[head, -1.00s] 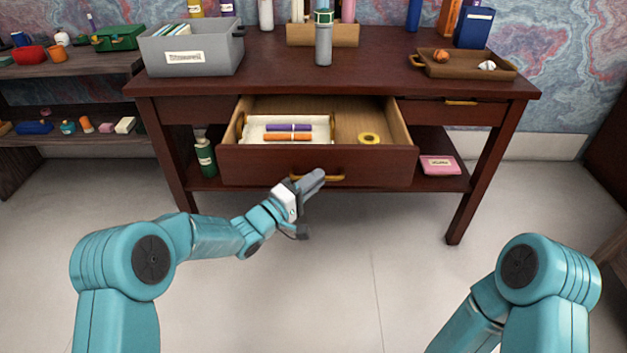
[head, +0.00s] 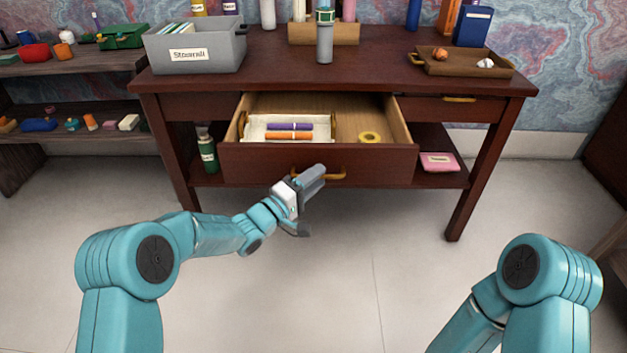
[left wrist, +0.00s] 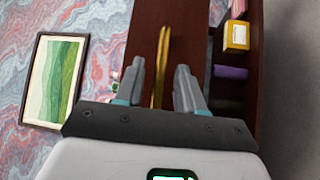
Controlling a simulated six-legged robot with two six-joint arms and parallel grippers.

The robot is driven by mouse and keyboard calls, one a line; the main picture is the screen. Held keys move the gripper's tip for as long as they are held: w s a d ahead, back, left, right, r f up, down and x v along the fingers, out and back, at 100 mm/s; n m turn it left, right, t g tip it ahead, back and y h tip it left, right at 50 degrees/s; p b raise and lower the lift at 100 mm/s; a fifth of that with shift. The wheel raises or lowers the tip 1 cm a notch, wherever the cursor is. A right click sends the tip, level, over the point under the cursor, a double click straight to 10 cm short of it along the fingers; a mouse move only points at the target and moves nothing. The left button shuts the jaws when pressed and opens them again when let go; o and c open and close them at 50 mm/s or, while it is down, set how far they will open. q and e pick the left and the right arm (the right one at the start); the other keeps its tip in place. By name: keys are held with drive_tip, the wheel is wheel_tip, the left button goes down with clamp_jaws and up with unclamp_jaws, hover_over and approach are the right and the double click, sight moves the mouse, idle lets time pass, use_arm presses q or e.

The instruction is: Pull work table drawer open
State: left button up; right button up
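The work table (head: 370,60) is dark red-brown wood. Its middle drawer (head: 260,165) stands pulled out, with its inside showing. A brass handle (head: 330,176) is on the drawer front, partly hidden by my left gripper (head: 314,174). In the left wrist view, the two fingers of my left gripper (left wrist: 160,82) are apart, with the brass handle (left wrist: 161,60) between them and gaps visible on both sides. My right arm shows at the lower right of the head view, but its gripper is out of the picture.
A grey bin (head: 195,50) and a brown tray (head: 462,64) stand on the table. The floor in front is clear.

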use_arm(q)
drive_tip(key=p+v, duration=0.2)
drive_tip(key=v, duration=1.4)
drive_tip(key=shift+a, duration=0.2)
drive_tip(key=shift+s, duration=0.1)
drive_tip(key=s+d+f+n+g+y, duration=0.1)
drive_tip(key=s+f+g+y, duration=0.15)
drive_tip(key=s+f, duration=0.45)
drive_tip(key=s+d+f+n+g+y, duration=0.15)
drive_tip(key=f+y, duration=0.25)
drive_tip(key=f, duration=0.6)
drive_tip(key=s+a+f+m+g+y, duration=0.1)
drive_tip(key=s+f+m+g+y, duration=0.25)
drive_tip(key=s, duration=0.65)
drive_tip(key=s+a+f+m+g, duration=0.1)
drive_tip(key=s+f+m+g, duration=0.2)
drive_tip(key=s+f+g, duration=0.45)
wheel_tip(320, 180, up, 25)
drive_tip(key=s+m+t+p, duration=0.1)
drive_tip(key=s+p, duration=0.1)
drive_tip(key=p, duration=2.1)
drive_tip(key=shift+t, duration=0.3)
